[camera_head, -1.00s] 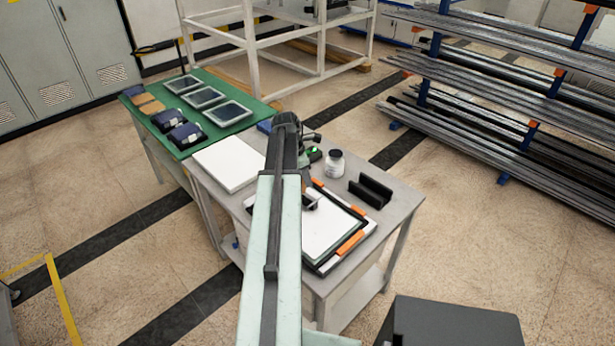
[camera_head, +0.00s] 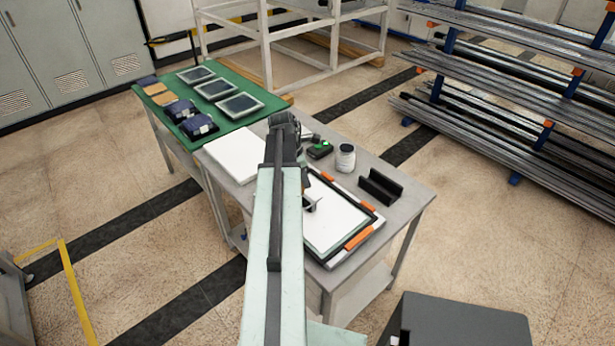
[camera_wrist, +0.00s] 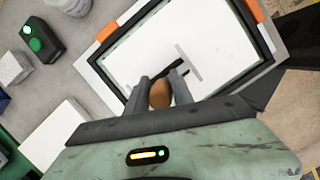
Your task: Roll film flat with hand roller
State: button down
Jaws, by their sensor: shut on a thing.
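The white film sheet (camera_head: 334,222) lies inside a dark frame with orange corner clamps on the grey table. It fills the upper middle of the wrist view (camera_wrist: 225,55). My gripper (camera_wrist: 163,90) is shut on the brown handle of the hand roller (camera_wrist: 195,62). The roller's pale bar and dark arm show over the sheet, beyond the fingertips. In the head view the roller (camera_head: 310,203) shows just right of my arm, over the sheet's left part. My arm hides most of the gripper there. I cannot tell whether the roller touches the film.
A white jar (camera_head: 345,158), a small black box with a green button (camera_head: 320,150) and a black channel-shaped holder (camera_head: 381,187) stand at the table's back right. A white block (camera_head: 235,155) lies left. A green-topped table (camera_head: 235,123) with several trays adjoins.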

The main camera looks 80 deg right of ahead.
jog(key=shift+a, duration=0.1)
jog(key=w+a, duration=0.2)
jog(key=a, duration=0.1)
jog(key=w+a, duration=0.1)
jog(key=shift+a, duration=0.25)
dwell(0.5)
